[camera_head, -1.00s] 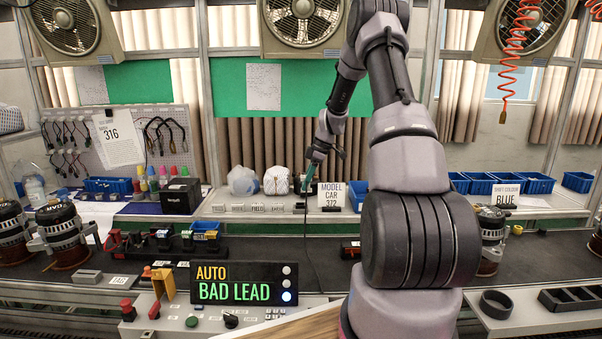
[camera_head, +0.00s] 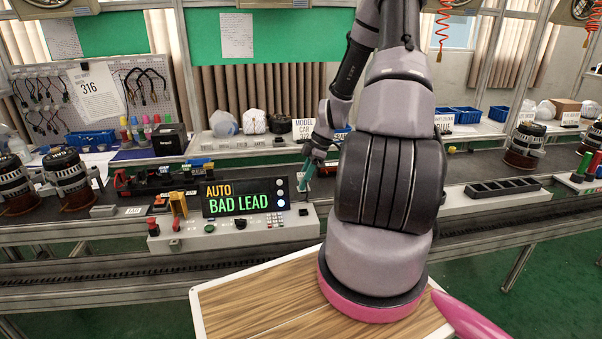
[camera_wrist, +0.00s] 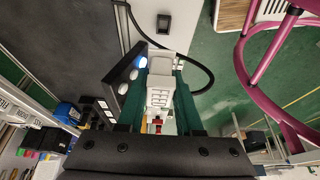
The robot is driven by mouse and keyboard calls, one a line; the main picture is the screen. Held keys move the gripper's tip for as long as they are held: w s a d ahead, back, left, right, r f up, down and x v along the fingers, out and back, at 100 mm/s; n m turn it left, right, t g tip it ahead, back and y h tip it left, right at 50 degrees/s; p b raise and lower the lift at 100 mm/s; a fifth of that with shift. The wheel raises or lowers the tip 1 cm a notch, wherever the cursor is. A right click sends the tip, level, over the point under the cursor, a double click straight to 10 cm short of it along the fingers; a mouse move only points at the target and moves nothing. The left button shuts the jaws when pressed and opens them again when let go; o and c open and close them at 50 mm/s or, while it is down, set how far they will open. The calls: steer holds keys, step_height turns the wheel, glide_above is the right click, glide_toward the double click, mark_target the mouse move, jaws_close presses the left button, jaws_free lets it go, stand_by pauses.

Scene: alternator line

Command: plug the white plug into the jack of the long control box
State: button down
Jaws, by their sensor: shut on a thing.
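My gripper (camera_head: 306,181) is above the right end of the long control box (camera_head: 262,236), pointing down. In the wrist view its teal fingers are shut on the white plug (camera_wrist: 161,88), which is ribbed and blocky. The plug is hard to make out in the head view. A dark square socket, which looks like the jack (camera_wrist: 164,24), is on the box's pale top, apart from the plug. It also shows as a small dark spot in the head view (camera_head: 303,212).
The lit display reading "BAD LEAD" (camera_head: 246,197) stands on the box, just left of my gripper. A yellow bracket (camera_head: 178,204) and red button (camera_head: 153,227) are farther left. Alternators (camera_head: 523,146) stand on the dark line behind. A black slotted tray (camera_head: 502,188) lies right.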

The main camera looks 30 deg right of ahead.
mark_target(307, 187)
steer(key=shift+s, duration=0.1)
stand_by(0.3)
steer(key=shift+f, duration=2.9)
steer(key=shift+f, duration=1.25)
steer(key=c, duration=0.5)
jaws_free()
steer(key=v, duration=1)
steer(key=shift+d+r, duration=0.15)
steer(key=shift+r, duration=0.15)
